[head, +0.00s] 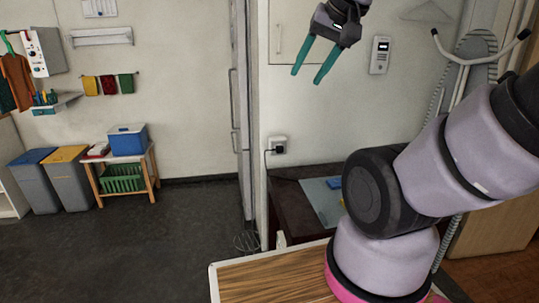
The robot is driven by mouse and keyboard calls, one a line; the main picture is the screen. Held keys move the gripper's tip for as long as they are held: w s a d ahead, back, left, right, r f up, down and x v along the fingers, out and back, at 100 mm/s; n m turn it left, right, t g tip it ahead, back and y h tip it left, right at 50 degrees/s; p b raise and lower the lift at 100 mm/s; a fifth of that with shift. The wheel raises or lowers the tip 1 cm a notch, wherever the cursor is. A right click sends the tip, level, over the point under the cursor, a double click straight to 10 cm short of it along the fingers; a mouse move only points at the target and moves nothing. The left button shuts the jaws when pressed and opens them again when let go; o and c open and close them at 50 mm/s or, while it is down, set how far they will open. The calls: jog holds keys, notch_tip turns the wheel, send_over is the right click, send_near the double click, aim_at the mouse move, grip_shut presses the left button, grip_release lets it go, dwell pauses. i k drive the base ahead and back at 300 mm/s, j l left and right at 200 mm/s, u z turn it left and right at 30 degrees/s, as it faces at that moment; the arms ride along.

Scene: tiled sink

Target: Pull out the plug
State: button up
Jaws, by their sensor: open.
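A dark plug (279,149) sits in a white wall socket (277,140) on the light wall, near the middle of the head view. A thin dark cord hangs from its left side. My gripper (306,77) is high in the view, above and slightly right of the socket in the picture. Its two teal fingers point down and are spread apart with nothing between them. It is clear of the plug. How far it is from the wall cannot be told.
A dark counter (286,190) with a light blue mat (322,204) and a blue item (334,182) lies below the socket. My arm hides its right part. A wall panel (379,55) hangs right of my gripper. A wooden tabletop (272,280) is in front.

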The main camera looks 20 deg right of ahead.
aim_at(278, 149)
jog(key=j+z, duration=0.4)
jog(key=j, duration=1.05)
jog(key=i+j+z, duration=0.35)
jog(key=i+j, duration=0.2)
jog(key=j, duration=0.3)
jog(key=i+j, duration=0.15)
jog(key=i, duration=0.2)
jog(key=z, duration=0.05)
